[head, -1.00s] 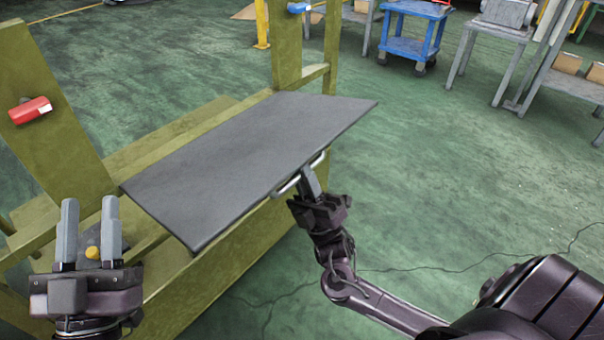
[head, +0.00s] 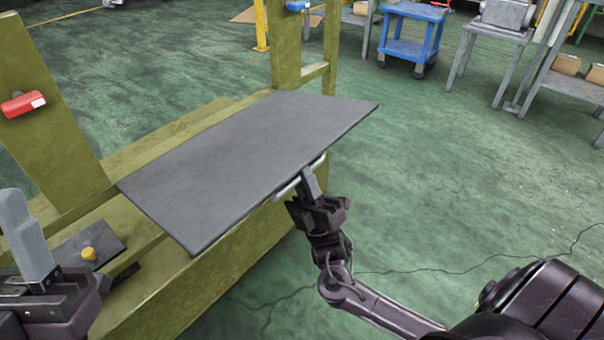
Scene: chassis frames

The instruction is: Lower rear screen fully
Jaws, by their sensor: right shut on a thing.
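The rear screen is a dark grey flat panel (head: 245,160) that juts out from the olive-green chassis frame (head: 190,285), tilted. A light metal bar handle (head: 287,188) runs along its near right edge. My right gripper (head: 308,182) is shut on this handle. My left gripper (head: 25,235) is at the lower left, partly cut off by the picture edge, and away from the panel. Its fingers overlap in the view, so their gap does not show. The far side of the panel, where it meets the frame, shows no clear hinge.
A dark plate with a yellow knob (head: 89,254) lies on the frame beside my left gripper. A red part (head: 23,104) and a blue part (head: 298,6) sit on the posts. A blue cart (head: 412,45) and grey tables stand far behind. Green floor right of the frame is clear.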

